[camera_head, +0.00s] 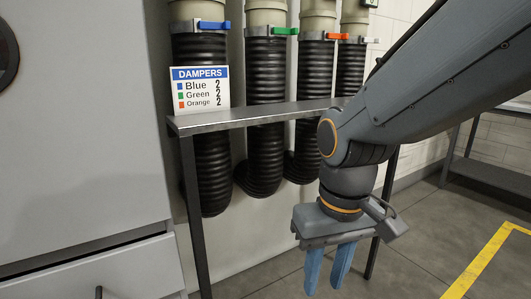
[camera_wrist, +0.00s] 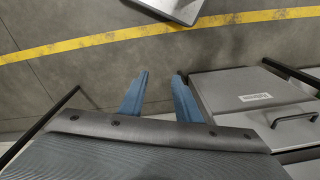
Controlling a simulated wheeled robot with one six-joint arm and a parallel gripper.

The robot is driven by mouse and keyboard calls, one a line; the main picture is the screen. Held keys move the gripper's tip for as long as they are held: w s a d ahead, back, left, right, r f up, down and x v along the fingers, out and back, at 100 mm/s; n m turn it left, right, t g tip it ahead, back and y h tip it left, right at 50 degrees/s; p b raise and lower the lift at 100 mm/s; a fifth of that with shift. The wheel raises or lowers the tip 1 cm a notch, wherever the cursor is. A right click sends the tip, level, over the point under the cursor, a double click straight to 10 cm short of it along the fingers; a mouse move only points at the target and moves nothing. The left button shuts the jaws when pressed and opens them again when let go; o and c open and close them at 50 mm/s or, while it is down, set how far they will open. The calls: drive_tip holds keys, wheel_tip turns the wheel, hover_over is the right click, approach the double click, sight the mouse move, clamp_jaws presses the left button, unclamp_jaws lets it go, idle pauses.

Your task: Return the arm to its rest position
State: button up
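My gripper (camera_head: 328,268) hangs at the end of my arm on the right side of the head view, with its two blue fingers pointing down. It is in front of the narrow metal shelf table, near its right leg. The fingers are apart with nothing between them. In the wrist view, the gripper (camera_wrist: 159,85) also shows its blue fingers spread over bare grey floor. The arm comes in from the upper right of the head view and bends down at the wrist.
The shelf table (camera_head: 260,115) carries a DAMPERS sign (camera_head: 200,88). Several black hoses (camera_head: 265,75) with coloured levers stand behind it. A grey cabinet (camera_head: 75,140) with a drawer (camera_head: 120,275) is at left. A yellow floor line (camera_head: 485,262) runs at right; the floor there is clear.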

drive_tip(key=s+d+r+m+p, duration=0.2)
drive_tip(key=d+r+p, duration=0.6)
drive_tip(key=p, duration=1)
drive_tip(key=shift+s+d+r+m+g+h, duration=0.3)
drive_tip(key=shift+d+m, duration=0.2)
drive_tip(key=shift+d, duration=0.15)
idle(0.9)
